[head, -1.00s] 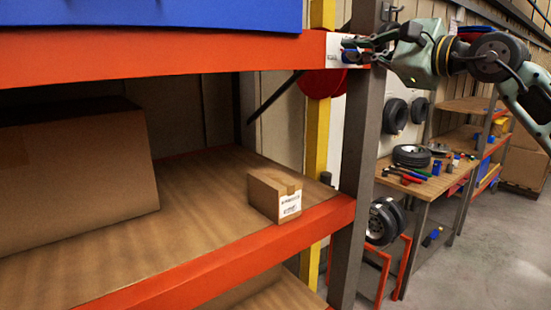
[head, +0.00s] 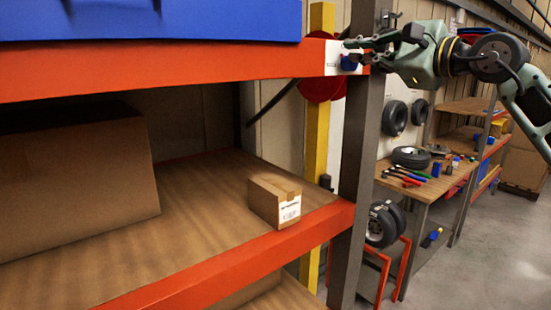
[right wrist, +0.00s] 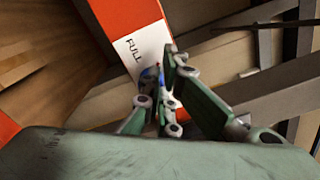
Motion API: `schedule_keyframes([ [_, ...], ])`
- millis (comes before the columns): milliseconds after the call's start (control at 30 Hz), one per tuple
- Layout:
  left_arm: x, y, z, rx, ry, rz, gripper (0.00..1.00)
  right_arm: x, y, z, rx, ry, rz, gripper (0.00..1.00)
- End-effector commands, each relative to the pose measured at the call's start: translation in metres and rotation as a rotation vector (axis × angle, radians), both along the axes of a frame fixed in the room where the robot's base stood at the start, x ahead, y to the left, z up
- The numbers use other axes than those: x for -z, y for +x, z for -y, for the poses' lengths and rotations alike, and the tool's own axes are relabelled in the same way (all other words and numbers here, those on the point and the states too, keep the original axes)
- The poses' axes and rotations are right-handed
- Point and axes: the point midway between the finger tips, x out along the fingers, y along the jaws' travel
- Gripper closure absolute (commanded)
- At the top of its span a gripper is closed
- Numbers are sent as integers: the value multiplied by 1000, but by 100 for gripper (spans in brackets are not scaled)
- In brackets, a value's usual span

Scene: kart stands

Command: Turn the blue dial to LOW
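The blue dial (head: 349,63) sits on a white label plate at the right end of the orange shelf beam. In the right wrist view the plate (right wrist: 140,47) reads "FULL", and the blue of the dial shows small beside and between the fingertips, mostly hidden. My right gripper (head: 356,50) is at the dial, with its fingers apart and pointing left across the plate. The lower finger is just above or against the dial; I cannot tell whether they touch. The dial's pointer setting is not readable. My left gripper is not in view.
The orange beam (head: 180,67) and grey upright (head: 360,150) stand close to the right gripper. A blue bin (head: 150,20) is on the upper shelf. A small carton (head: 273,203) and a large carton (head: 75,170) sit below. A workbench with tools stands behind right.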

Motion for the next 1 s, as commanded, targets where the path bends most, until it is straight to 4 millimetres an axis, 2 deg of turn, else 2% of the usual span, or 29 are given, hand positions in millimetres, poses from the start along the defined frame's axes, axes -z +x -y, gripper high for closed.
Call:
schedule_keyframes([
  [467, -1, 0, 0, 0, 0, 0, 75, 0, 1, 0, 1, 0, 0, 100],
  [767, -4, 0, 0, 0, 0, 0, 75, -7, -2, -3, 0, 1, 1, 100],
  [1000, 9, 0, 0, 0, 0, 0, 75, -5, -17, 9, 1, 0, 4, 100],
])
